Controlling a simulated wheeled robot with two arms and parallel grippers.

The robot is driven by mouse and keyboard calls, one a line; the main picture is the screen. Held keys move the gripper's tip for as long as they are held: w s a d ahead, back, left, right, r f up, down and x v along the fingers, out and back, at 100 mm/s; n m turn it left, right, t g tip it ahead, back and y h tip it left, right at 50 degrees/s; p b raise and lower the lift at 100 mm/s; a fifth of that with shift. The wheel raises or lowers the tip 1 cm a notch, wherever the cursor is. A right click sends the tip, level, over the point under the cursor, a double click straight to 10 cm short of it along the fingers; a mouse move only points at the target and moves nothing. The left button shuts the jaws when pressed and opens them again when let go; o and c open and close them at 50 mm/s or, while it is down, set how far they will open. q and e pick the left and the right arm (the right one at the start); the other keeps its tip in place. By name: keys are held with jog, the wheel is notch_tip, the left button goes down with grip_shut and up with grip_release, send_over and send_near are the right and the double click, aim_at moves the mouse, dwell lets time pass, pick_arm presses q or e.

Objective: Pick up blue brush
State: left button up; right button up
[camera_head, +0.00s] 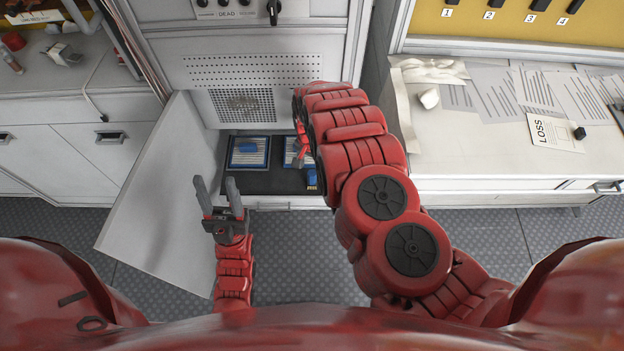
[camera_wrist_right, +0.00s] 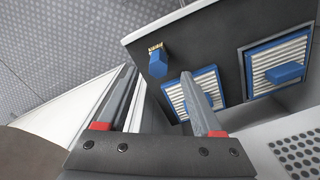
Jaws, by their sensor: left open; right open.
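The blue brush (camera_head: 311,177) lies near the front right of the dark drawer floor in the head view. In the right wrist view the blue brush (camera_wrist_right: 158,65) shows beyond the fingertips, between their lines, with its tan bristles at the top. My right gripper (camera_wrist_right: 158,82) is open and empty, apart from the brush. In the head view my right arm hides most of that gripper. My left gripper (camera_head: 216,186) is open and empty, left of the drawer, with its fingers pointing away from me.
Two blue-framed filter panels lie in the drawer (camera_head: 262,183): a left one (camera_head: 249,153) and a right one (camera_head: 291,152), partly hidden by my arm. An open white door (camera_head: 160,190) stands at the left. A counter with papers (camera_head: 480,140) is at the right.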

aim_at(312, 173)
jog(key=shift+d+f, duration=0.15)
jog(key=shift+f, duration=3.5)
grip_shut()
